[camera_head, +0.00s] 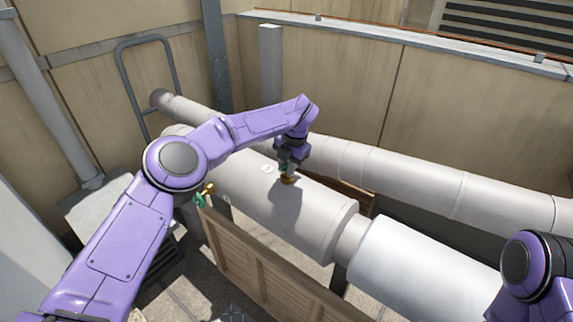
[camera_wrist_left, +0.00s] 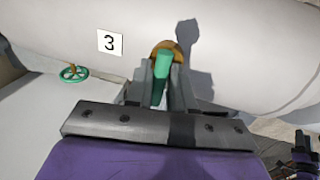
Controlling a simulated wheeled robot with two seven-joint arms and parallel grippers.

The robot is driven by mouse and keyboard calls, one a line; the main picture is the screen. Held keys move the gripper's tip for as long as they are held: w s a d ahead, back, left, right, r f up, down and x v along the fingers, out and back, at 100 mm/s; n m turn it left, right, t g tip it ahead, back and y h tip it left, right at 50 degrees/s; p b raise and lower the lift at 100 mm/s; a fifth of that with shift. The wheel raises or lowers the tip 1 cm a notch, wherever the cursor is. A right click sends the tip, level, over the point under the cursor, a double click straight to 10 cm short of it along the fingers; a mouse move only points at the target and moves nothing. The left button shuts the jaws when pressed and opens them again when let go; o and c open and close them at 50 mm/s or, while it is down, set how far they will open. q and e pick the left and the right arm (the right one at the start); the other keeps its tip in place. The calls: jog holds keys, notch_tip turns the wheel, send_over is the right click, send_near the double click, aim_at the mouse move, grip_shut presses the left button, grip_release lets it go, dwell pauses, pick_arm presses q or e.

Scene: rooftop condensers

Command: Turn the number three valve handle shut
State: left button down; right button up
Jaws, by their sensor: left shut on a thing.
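The number three valve handle is a green lever (camera_wrist_left: 164,70) on a brass fitting (camera_head: 288,180) on top of the large grey pipe (camera_head: 325,215). A white label with a black 3 (camera_wrist_left: 110,42) is on the pipe beside it; the label also shows in the head view (camera_head: 267,169). My left gripper (camera_head: 290,164) is over the fitting, shut on the green lever, with a finger on either side of it in the left wrist view (camera_wrist_left: 160,85). The fingers hide part of the lever. My right arm shows at the lower right of the head view; its gripper is out of view.
A green round handwheel on a brass stem (camera_head: 203,195) stands left of the pipe, also in the wrist view (camera_wrist_left: 74,73). A second long pipe (camera_head: 410,181) runs behind. Panel walls enclose the back.

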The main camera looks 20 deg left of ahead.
pick_arm(q)
jog(key=shift+d+r, duration=0.1)
jog(key=shift+d, duration=0.2)
jog(key=c, duration=1.1)
grip_release()
jog(key=shift+w+d, duration=0.1)
jog(key=shift+d, duration=0.2)
jog(key=shift+s+a+r, duration=0.1)
jog(key=shift+s+a, duration=0.1)
jog(key=shift+a, duration=0.2)
jog(key=r, duration=0.3)
jog(key=d+r, duration=0.1)
jog(key=r, duration=0.3)
jog(key=d+r, duration=0.1)
jog(key=r, duration=0.2)
jog(key=shift+s+d+r+b, duration=0.1)
jog(key=shift+s+r+b, duration=0.2)
jog(key=shift+s+b, duration=0.05)
pick_arm(e)
jog(key=shift+s+d+f, duration=0.1)
jog(key=shift+d+f, duration=0.2)
jog(key=shift+f, duration=0.2)
pick_arm(q)
jog(key=shift+f, duration=0.1)
pick_arm(e)
jog(key=shift+a, duration=0.1)
